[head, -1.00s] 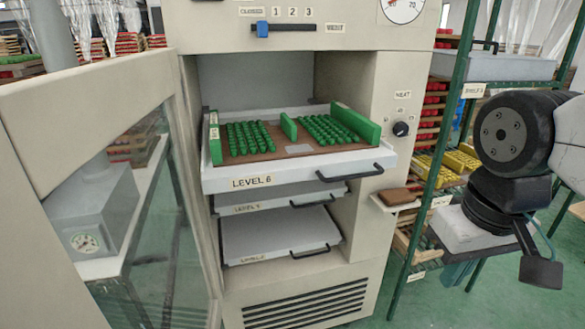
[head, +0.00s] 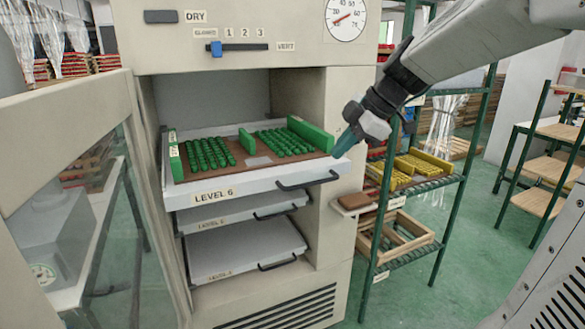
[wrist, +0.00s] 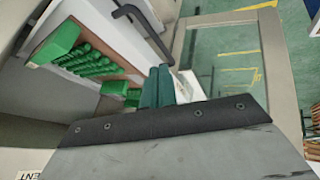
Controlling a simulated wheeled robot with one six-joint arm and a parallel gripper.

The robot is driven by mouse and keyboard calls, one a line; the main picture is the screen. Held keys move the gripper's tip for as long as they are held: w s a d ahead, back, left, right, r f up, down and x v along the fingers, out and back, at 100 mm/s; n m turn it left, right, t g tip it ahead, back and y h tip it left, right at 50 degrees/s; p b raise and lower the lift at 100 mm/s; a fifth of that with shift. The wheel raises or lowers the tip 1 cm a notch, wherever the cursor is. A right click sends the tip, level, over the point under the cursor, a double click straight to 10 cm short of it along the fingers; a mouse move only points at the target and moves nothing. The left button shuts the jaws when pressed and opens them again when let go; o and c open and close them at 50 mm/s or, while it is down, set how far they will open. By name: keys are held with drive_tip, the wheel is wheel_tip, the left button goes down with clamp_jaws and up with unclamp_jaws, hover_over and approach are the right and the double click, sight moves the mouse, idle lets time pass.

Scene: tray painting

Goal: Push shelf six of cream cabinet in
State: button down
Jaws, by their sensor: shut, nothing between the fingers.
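The cream cabinet (head: 345,95) stands open, its glass door (head: 70,200) swung out to the left. Shelf six (head: 215,191), labelled LEVEL 6, sticks out of the cabinet front and carries a brown board with rows of green pieces between green end blocks. Its black handle (head: 307,182) is at the front right; the handle also shows in the wrist view (wrist: 140,22). My gripper (head: 345,143) is shut and empty, at the right front corner of shelf six, beyond the handle. In the wrist view its teal fingertips (wrist: 158,88) lie close to the shelf's edge; I cannot tell whether they touch.
Two lower shelves (head: 245,250) also sit in the cabinet, with black handles. A small ledge with a brown block (head: 355,201) juts from the cabinet's right side. A green rack (head: 440,180) with yellow pieces stands right of it.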

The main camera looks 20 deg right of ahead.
drive_tip(key=w+d+n, duration=0.1)
drive_tip(key=w+d, duration=0.1)
approach(306, 181)
drive_tip(key=shift+t, duration=0.3)
drive_tip(key=x, duration=0.4)
drive_tip(key=shift+a+f, duration=0.15)
drive_tip(key=shift+f, duration=0.25)
